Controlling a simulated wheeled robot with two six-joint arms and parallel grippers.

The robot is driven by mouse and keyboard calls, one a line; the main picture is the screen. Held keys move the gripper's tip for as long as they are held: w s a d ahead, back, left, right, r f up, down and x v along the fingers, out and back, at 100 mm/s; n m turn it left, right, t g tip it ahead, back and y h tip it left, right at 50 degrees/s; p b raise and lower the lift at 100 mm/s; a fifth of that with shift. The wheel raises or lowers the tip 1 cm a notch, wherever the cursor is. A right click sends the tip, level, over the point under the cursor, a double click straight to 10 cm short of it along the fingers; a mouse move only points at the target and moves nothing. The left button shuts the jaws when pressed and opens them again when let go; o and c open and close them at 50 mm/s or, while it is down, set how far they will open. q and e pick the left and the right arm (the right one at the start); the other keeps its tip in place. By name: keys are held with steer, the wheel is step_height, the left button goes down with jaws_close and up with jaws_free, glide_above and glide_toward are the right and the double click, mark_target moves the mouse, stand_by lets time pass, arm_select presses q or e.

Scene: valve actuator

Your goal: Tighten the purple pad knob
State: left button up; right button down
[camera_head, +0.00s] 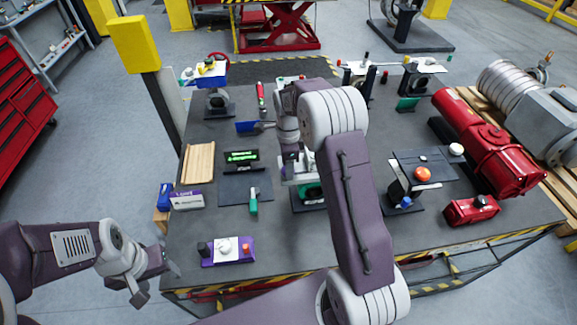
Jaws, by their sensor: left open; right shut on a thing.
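The purple pad (229,259) lies near the front left edge of the table. A white round knob (225,246) stands on it, between a dark block and an orange-red button (246,249). My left gripper (158,282) is open and empty, off the table's front left corner, left of the pad and apart from it. My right gripper (297,172) is at mid-table over a device with a green part (312,192), far behind the pad. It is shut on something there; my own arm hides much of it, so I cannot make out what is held.
A dark panel with a green display (241,157) and a green-handled tool (253,202) lie behind the pad. Purple and blue boxes (187,200) are at the left edge. An orange-knobbed stand (423,174) and red box (471,210) are right. The table around the pad is clear.

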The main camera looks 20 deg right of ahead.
steer(key=c, duration=0.9)
jaws_free()
steer(key=shift+w+r, duration=0.15)
steer(key=shift+o, duration=0.3)
step_height(320, 180, up, 9)
steer(key=b, duration=0.2)
